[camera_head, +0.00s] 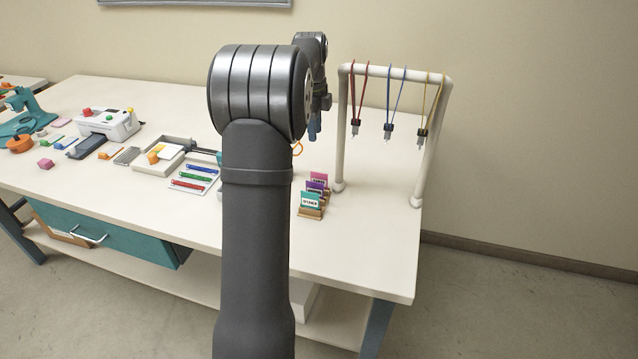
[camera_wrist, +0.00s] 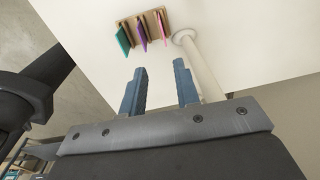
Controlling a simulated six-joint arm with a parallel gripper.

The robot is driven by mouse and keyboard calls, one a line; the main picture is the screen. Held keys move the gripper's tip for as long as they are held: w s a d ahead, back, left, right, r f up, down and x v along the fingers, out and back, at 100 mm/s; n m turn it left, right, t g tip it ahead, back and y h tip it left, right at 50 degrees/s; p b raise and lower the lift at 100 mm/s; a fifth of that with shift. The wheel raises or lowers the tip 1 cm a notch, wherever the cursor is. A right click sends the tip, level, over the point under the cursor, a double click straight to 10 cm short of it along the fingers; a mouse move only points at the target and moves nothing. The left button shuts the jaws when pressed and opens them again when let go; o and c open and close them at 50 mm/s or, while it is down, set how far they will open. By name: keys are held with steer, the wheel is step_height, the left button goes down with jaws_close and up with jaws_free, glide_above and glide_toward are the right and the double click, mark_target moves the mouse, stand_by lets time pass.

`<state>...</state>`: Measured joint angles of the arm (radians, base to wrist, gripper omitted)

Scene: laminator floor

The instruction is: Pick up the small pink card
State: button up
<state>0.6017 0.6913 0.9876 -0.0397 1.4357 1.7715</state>
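A small pink card (camera_head: 318,178) stands in a row of small holders on the right of the table, behind a purple card (camera_head: 316,187) and a teal card (camera_head: 311,200). In the wrist view the pink card (camera_wrist: 161,24) stands at the right end of the wooden holders (camera_wrist: 150,18), beside the purple and teal cards. My gripper (camera_wrist: 160,80) is open, with nothing between its two blue fingers, and apart from the cards. In the head view my arm hides part of the table, and little of my gripper (camera_head: 314,128) shows.
A white rack (camera_head: 342,120) with hanging red, blue and yellow lanyards stands right of the cards. Its post base (camera_wrist: 186,36) is close to the pink card. A tray with coloured strips (camera_head: 193,179) and a white machine (camera_head: 108,124) are farther left.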

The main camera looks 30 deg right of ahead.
glide_above(319, 178)
steer(key=shift+y, duration=0.3)
step_height(319, 178, down, 12)
steer(key=shift+w, duration=0.1)
steer(key=shift+d+f, duration=0.1)
steer(key=shift+f, duration=2.9)
jaws_close()
